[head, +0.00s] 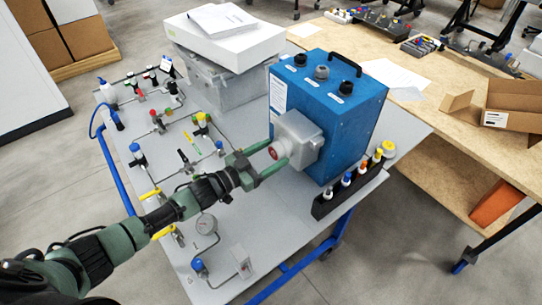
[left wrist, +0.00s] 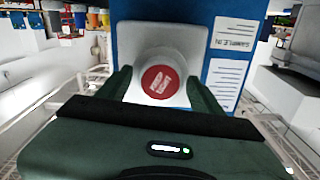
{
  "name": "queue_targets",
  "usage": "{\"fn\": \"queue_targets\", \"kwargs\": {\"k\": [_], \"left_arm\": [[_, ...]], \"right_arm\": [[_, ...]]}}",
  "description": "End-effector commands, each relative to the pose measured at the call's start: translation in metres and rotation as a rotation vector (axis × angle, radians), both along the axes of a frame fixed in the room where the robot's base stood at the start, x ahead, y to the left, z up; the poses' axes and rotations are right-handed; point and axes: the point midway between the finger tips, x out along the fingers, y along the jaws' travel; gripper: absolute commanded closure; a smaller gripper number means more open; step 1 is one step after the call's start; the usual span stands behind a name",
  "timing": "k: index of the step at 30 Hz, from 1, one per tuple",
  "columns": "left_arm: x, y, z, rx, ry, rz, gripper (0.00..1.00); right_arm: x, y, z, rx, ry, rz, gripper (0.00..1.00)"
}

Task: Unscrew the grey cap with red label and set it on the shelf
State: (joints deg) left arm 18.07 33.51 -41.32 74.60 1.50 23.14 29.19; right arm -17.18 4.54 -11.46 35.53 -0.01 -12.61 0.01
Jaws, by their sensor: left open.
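The grey cap with the red label (left wrist: 160,82) sits on the grey square housing (head: 299,137) on the side of the blue analyser box (head: 352,125). In the head view the cap (head: 273,152) shows only partly between the fingers. My left gripper (head: 270,158) is open, with one finger on each side of the cap. In the left wrist view its fingers (left wrist: 157,88) stand to the left and right of the cap, and small gaps seem to show. I cannot tell whether either finger touches it. My right gripper is not in view.
A black rack (head: 348,190) with several coloured caps stands along the front of the blue box. Valves and a gauge (head: 206,224) fill the grey table to the left. A grey case (head: 215,85) with a white box (head: 222,38) on top stands behind.

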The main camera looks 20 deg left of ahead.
Motion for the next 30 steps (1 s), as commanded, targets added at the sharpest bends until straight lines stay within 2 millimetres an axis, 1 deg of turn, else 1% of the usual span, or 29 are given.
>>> {"fn": "queue_targets", "kwargs": {"k": [1,5,8,12,15,19,26,29,30], "left_arm": [[-0.001,-0.001,-0.005,0.083,-0.067,0.000,0.34],[-0.001,-0.001,-0.006,0.336,-0.264,0.001,0.34],[-0.001,-0.001,-0.008,0.541,-0.422,0.001,0.34],[-0.002,-0.001,-0.010,0.843,-0.660,0.002,0.34],[-0.002,-0.002,-0.008,1.019,-0.796,0.001,0.34],[-0.002,-0.002,-0.004,1.135,-0.886,0.001,0.34],[-0.002,-0.002,-0.002,1.149,-0.895,0.000,0.34],[-0.002,-0.002,-0.002,1.147,-0.894,0.000,0.59],[-0.002,-0.002,-0.002,1.147,-0.893,0.000,0.70]], "right_arm": [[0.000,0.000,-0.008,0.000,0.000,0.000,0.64],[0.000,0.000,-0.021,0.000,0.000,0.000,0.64],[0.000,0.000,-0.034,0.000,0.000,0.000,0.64],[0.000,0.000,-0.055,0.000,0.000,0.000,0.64],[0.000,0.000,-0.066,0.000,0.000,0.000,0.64],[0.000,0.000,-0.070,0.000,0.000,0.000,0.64],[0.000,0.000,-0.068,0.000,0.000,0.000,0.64],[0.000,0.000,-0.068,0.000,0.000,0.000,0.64],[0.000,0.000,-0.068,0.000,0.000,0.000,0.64]]}}
